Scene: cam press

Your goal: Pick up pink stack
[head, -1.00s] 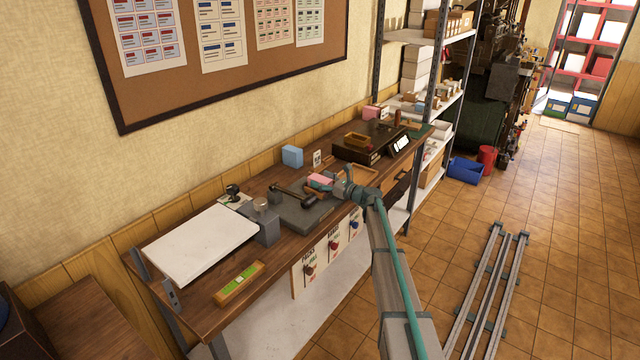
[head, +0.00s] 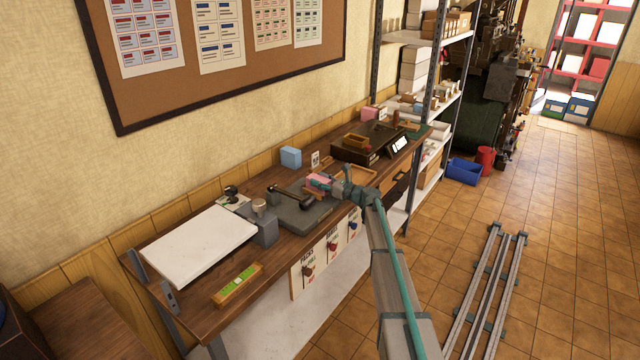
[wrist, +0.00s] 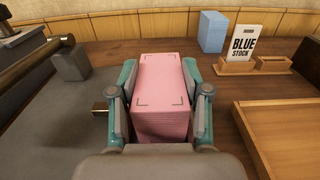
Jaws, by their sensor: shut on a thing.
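The pink stack (wrist: 162,90) is a block of pink sheets. In the wrist view it stands between the two fingers of my gripper (wrist: 160,105), with a finger against each side. In the head view the pink stack (head: 319,179) shows at the tip of my gripper (head: 328,184), over the right edge of the grey press plate (head: 300,218). My gripper is shut on the stack. The bottom of the stack is partly hidden by my gripper, and I cannot tell how far it is above the bench.
An empty wooden tray (wrist: 280,130) lies to the right. The press lever (wrist: 35,58) and its grey post (wrist: 70,63) are close on the left.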

